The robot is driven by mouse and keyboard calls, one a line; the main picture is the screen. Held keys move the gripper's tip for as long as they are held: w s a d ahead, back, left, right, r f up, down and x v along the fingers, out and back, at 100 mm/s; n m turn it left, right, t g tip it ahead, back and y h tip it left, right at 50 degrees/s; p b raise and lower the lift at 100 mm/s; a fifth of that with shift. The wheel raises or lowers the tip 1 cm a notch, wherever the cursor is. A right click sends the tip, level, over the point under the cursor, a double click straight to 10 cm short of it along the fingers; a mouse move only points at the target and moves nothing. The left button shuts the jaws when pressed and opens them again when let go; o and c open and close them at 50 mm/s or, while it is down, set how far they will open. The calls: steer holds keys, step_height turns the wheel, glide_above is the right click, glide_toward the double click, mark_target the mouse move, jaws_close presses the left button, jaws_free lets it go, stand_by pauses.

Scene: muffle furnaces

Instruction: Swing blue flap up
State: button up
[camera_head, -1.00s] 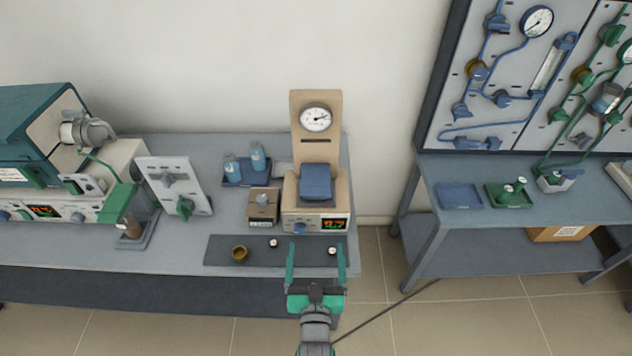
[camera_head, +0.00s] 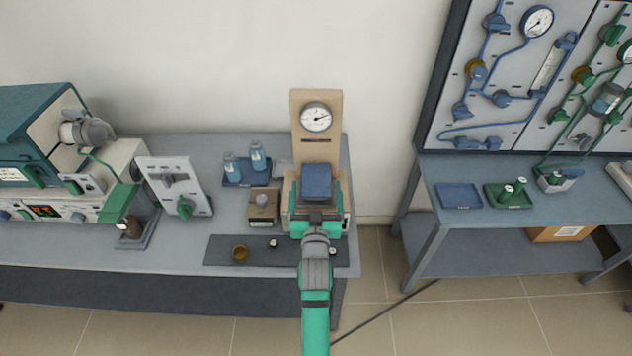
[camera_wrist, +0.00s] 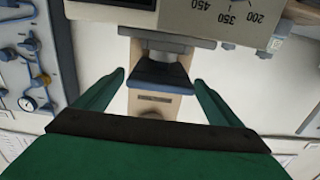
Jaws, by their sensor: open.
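The blue flap (camera_head: 317,182) is on the front of a beige device (camera_head: 297,115) with a round gauge on its tall back panel. In the wrist view the blue flap (camera_wrist: 160,74) shows between my fingers, with a visible gap on each side. My gripper (camera_head: 318,205) is open and empty, in front of the device with one finger toward each side of the flap. It also shows in the wrist view (camera_wrist: 160,82). My gripper and wrist hide the device's lower front and its display. Contact with the flap cannot be told.
A small box (camera_head: 263,206) and a tray with blue bottles (camera_head: 247,170) stand left of the device. A dark mat (camera_head: 222,251) with a brass cup (camera_head: 240,253) lies in front. A panel with a green knob (camera_head: 185,208) stands further left.

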mark_target(316, 187)
steer(key=shift+w, duration=1.7)
